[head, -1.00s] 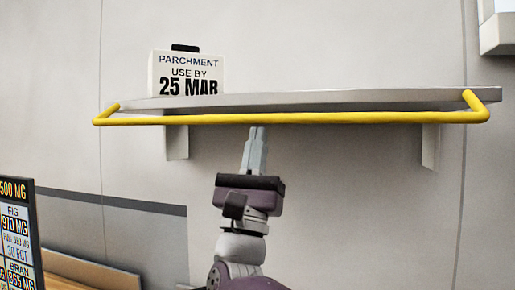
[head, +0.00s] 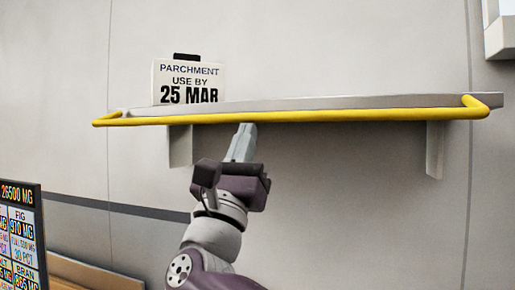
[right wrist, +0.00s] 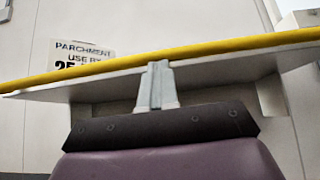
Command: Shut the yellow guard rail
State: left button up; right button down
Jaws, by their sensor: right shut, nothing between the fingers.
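The yellow guard rail (head: 300,116) runs along the front of a grey wall shelf (head: 350,101) in the head view, its bent ends meeting the shelf near both sides. My right gripper (head: 245,128) is shut and empty, its fingertips just below the rail, left of its middle. In the right wrist view the rail (right wrist: 200,50) crosses above the closed fingers (right wrist: 158,66), whose tips lie near the shelf's edge. I cannot tell whether they touch the rail. My left gripper is not in view.
Two brackets (head: 434,150) hold the shelf from below. A white box (head: 499,28) is on the wall at upper right.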

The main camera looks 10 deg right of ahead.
jog(key=r, duration=0.1)
jog(key=s+r+g+y+p, duration=0.1)
jog(key=r+g+p, duration=0.1)
jog(key=shift+s+a+r+y, duration=0.15)
jog(key=shift+a+r+y, duration=0.1)
jog(key=shift+a+y, duration=0.1)
notch_tip(320, 180, up, 10)
jog(key=g+y+p, duration=0.5)
jog(key=g+p, duration=0.3)
jog(key=p, duration=1.3)
send_over(243, 117)
jog(key=s, duration=0.2)
jog(key=w+d+r+g+y+p, duration=0.2)
jog(key=w+p, duration=0.4)
jog(key=p, duration=0.4)
jog(key=shift+d+r+g, duration=0.5)
jog(key=shift+d+r, duration=0.45)
jog(key=shift+r, duration=0.1)
jog(key=shift+w, duration=0.1)
jog(key=shift+p, duration=0.3)
